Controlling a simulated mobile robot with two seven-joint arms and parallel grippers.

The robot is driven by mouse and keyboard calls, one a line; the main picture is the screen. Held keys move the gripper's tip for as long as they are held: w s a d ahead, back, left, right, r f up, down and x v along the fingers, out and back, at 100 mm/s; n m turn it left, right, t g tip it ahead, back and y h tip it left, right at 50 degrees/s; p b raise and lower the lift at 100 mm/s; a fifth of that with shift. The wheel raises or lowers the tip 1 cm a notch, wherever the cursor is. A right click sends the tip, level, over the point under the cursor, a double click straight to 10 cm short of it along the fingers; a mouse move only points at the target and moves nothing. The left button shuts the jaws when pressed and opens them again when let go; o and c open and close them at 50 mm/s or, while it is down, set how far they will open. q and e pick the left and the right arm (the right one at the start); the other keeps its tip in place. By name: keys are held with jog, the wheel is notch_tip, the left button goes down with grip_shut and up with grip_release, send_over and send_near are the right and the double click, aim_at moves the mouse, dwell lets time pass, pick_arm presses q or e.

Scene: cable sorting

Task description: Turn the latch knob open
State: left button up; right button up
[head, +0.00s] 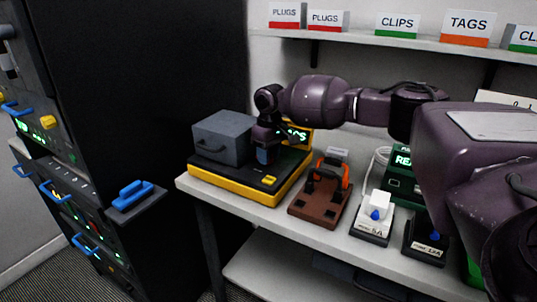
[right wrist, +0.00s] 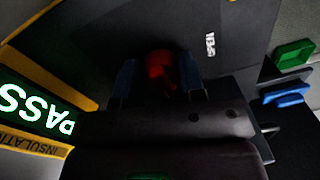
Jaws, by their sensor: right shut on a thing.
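A black and yellow tester (head: 215,180) stands at the left end of the bench, with a grey box (head: 222,139) on its top. Its lit screen reads PASS in the right wrist view (right wrist: 35,108). My right gripper (head: 264,156) points down over the tester, just right of the grey box. In the right wrist view, its two blue fingers stand on either side of a red knob (right wrist: 159,65), and it is shut on it. The knob is hidden in the head view, and its turn angle cannot be told. My left gripper is not in view.
A brown base with an orange-handled clamp (head: 333,172) stands right of the tester. A white box with a blue knob (head: 375,213) and a black box (head: 425,240) follow. A black cabinet (head: 140,80) with blue handles stands left; a shelf (head: 350,35) runs above.

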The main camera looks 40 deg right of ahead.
jog(key=shift+r+n+p, duration=0.15)
jog(key=shift+n+p, duration=0.15)
jog(key=shift+p, duration=0.15)
jog(key=shift+n+p, duration=0.4)
jog(key=shift+n, duration=0.2)
jog(key=n, duration=0.3)
jog(key=shift+f+p, duration=0.2)
jog(key=shift+p, duration=0.15)
jog(key=shift+n, duration=2.1)
jog(key=o, duration=0.9)
jog(key=shift+d, duration=0.1)
jog(key=shift+o, duration=0.2)
jog(key=shift+w+r, duration=0.1)
